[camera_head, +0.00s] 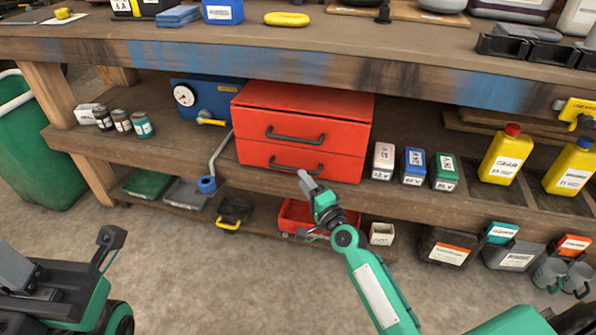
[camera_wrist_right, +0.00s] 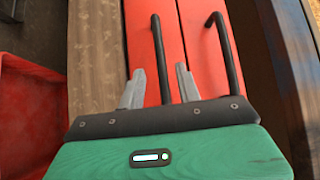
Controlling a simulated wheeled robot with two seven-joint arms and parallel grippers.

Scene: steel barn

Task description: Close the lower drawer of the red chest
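The red chest (camera_head: 305,97) stands on the shelf under the workbench. Its upper drawer (camera_head: 345,140) and lower drawer (camera_head: 340,169) each have a dark bar handle. In the head view the lower drawer front looks about flush with the upper; a small gap cannot be judged. My right gripper (camera_head: 303,178) is in front of the lower drawer. In the right wrist view the open fingers of my right gripper (camera_wrist_right: 160,87) lie on either side of the lower handle (camera_wrist_right: 160,55); contact cannot be told. The upper handle (camera_wrist_right: 228,55) is beside them.
A blue gauge unit (camera_head: 207,98) with a grey hose stands left of the chest. Small boxes (camera_head: 413,166) stand close on its right, and yellow bottles (camera_head: 505,155) farther right. A red bin (camera_head: 296,215) lies below the shelf. The floor in front is clear.

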